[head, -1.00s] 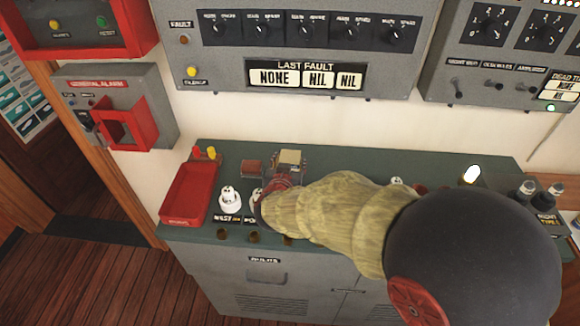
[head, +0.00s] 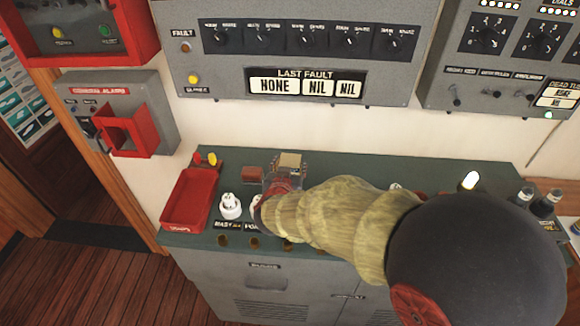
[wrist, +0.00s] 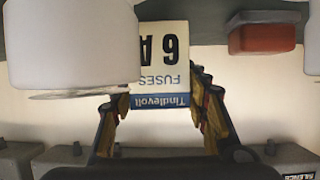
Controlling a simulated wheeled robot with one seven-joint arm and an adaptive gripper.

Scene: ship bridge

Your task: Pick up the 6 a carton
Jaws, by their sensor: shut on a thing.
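The 6 A carton (wrist: 165,62) is a cream box with "6 A", "FUSES" and a blue "Tindlevolt" band, upside down in the wrist view. My gripper (wrist: 160,112) has a finger at each side of it and is shut on it. In the head view the carton's cream top (head: 290,160) shows at the end of my arm, above the back part of the green counter. My arm hides the carton's lower part there, so I cannot tell whether it touches the counter.
A red tray (head: 187,200) stands at the counter's left end. White fittings (head: 230,205) stand near the front edge. A small red-brown block (head: 252,175) lies left of the carton. The grey fault panel (head: 300,55) is on the wall behind.

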